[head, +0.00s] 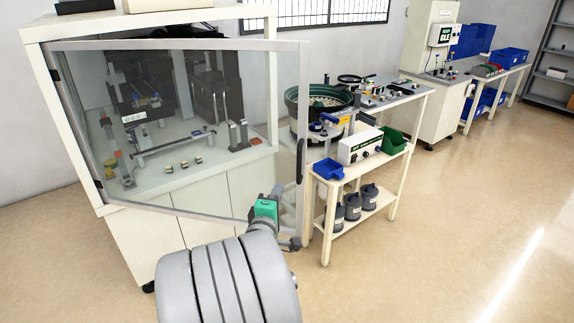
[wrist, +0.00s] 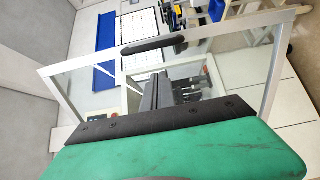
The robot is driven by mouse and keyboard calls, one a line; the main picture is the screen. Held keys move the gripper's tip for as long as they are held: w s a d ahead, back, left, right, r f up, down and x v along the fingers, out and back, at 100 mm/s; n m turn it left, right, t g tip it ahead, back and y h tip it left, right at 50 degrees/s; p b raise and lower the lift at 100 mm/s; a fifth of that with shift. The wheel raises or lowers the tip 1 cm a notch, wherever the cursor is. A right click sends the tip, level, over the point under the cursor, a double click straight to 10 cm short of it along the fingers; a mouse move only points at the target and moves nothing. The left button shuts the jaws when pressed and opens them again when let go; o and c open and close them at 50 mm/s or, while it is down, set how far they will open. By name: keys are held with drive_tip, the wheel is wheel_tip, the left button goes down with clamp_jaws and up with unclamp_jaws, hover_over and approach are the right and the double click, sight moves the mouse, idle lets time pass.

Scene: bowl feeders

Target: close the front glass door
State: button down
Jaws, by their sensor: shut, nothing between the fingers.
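The front glass door (head: 203,140) has a grey metal frame and stands swung open from the cream cabinet (head: 62,128), hinged at the left. Its free edge is at the right and carries a dark upright handle (head: 300,160). In the wrist view the door's frame (wrist: 270,75) and black handle (wrist: 152,45) show beyond the fingers. My gripper (head: 277,190), with a green body, is near the door's lower right corner in the head view. Its grey fingers (wrist: 163,90) are shut and empty. I cannot tell whether they touch the door.
Inside the cabinet, machine parts show through the glass. The floor (head: 450,230) at the right is clear.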

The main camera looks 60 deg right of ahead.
sight(289, 161)
drive_tip(key=p+x, duration=0.3)
drive_tip(key=x, duration=1)
drive_tip(key=shift+w, duration=0.1)
